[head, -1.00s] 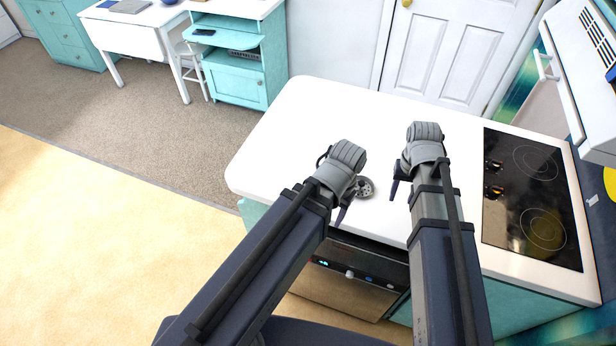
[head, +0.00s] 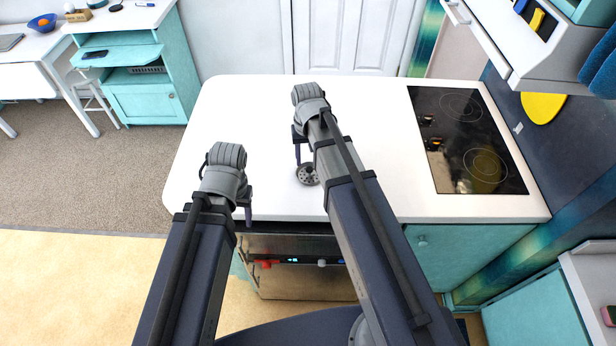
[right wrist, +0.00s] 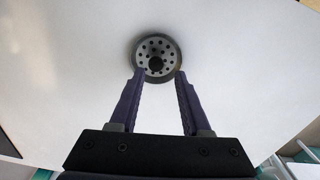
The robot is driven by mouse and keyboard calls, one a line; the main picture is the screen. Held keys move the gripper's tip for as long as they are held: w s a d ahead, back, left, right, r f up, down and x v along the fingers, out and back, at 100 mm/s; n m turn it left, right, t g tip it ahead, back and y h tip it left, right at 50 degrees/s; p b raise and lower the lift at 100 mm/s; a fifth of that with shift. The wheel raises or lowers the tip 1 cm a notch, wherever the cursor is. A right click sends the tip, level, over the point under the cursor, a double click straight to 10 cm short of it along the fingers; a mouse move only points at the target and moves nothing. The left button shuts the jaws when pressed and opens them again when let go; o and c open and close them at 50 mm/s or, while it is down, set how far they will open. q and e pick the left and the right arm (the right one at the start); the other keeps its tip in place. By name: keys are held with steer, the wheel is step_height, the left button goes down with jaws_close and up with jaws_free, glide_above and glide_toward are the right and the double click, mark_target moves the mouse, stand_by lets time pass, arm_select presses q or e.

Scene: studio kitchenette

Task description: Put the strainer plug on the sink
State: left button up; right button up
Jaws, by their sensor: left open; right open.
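The strainer plug (head: 310,176) is a round grey metal disc with holes and a dark centre knob, on the white countertop near its front edge. My right gripper (head: 300,158) is open right by it, with its fingers pointing down. In the right wrist view the plug (right wrist: 156,45) lies just beyond and between the two open fingertips (right wrist: 159,75); I cannot tell whether they touch it. My left gripper (head: 243,208) is open and empty, to the left of the plug near the counter's front edge. No sink shows in either view.
The white countertop (head: 235,120) is otherwise clear. A black cooktop (head: 465,140) is set into its right side. An oven-like appliance (head: 300,265) is under the front edge. A teal cabinet and white table stand at the back left.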

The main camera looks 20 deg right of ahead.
mark_target(309, 169)
steer(key=shift+s+d+f+b, duration=0.1)
steer(key=shift+d+f+b, duration=0.05)
steer(key=shift+f+b, duration=1.15)
steer(key=shift+d+f+b, duration=0.15)
steer(key=shift+f+b, duration=1.15)
steer(key=shift+r, duration=0.1)
jaws_close()
